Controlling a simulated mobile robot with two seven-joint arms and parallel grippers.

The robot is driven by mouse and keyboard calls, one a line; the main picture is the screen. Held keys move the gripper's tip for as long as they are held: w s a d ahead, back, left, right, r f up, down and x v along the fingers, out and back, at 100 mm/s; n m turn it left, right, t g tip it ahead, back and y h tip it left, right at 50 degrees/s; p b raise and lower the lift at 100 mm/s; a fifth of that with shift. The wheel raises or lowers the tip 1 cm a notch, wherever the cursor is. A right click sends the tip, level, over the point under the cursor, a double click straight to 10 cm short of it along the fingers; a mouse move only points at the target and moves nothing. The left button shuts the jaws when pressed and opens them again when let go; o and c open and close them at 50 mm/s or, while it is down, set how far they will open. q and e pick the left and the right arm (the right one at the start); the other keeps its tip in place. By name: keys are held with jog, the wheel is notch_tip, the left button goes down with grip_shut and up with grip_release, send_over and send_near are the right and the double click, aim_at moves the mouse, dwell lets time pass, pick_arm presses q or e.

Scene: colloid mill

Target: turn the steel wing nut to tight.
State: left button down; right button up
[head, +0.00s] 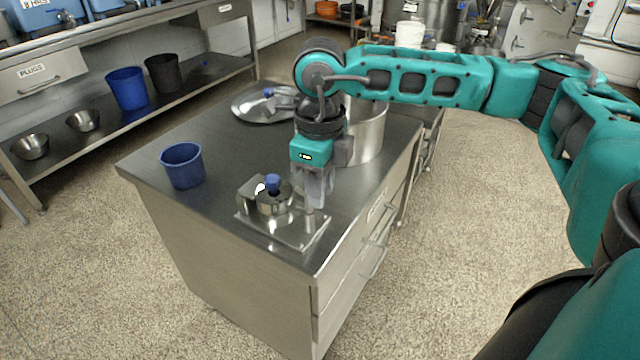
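A small steel mill (274,204) with a blue knob (272,183) stands on a flat steel base plate (283,236) at the near corner of the steel worktop. My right gripper (314,205) points straight down over the right side of this plate. Its fingertips are at a short upright steel post (309,224), beside the mill. I cannot make out the wing nut itself; the fingers may be hiding it. The gap between the fingers is too small to read. My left gripper is not in view.
A blue cup (182,166) stands on the worktop (222,150) at the left. The worktop between cup and lid is clear. Drawers with handles front the cabinet's right side.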

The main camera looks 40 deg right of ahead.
grip_shut()
jog(key=shift+a+m, duration=0.15)
jog(key=shift+m, duration=0.55)
jog(key=shift+o, duration=0.7)
grip_release()
jog(key=shift+r, duration=0.1)
notch_tip(320, 180, up, 13)
jog(key=p, duration=0.2)
